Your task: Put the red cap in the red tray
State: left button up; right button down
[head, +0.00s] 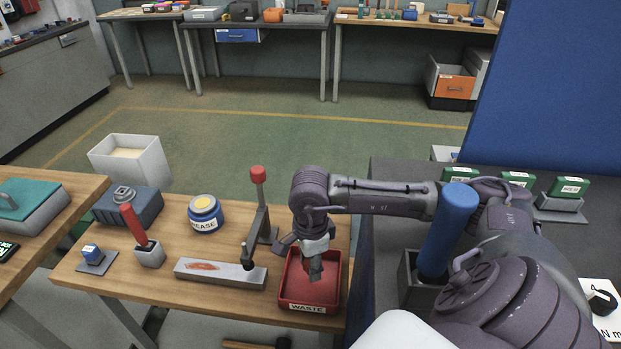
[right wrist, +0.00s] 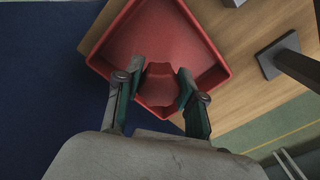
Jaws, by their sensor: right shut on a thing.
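The red tray (head: 290,288), labelled WASTE, sits at the front right of the wooden bench. My right gripper (head: 314,270) points down over it. In the right wrist view the red tray (right wrist: 203,40) lies below, and my right gripper (right wrist: 158,88) has its fingers on either side of a small red piece, the red cap (right wrist: 159,76). The gripper is shut on it. The cap's height above the tray floor is hard to tell, red against red. In the head view the cap cannot be made out. My left gripper is not in view.
A lever press with a red knob (head: 258,175) stands just left of the tray. A grey block (head: 220,273), a grease tub (head: 205,213) and a red-handled tool (head: 133,225) are farther left. A blue cylinder (head: 448,232) stands right of the tray.

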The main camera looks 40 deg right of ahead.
jog(key=shift+w+d+f, duration=0.1)
jog(key=shift+w+f, duration=0.05)
jog(key=shift+f, duration=0.05)
notch_tip(320, 180, down, 4)
jog(key=shift+b, duration=1.1)
jog(key=shift+f, duration=0.1)
jog(key=c, duration=0.7)
grip_release()
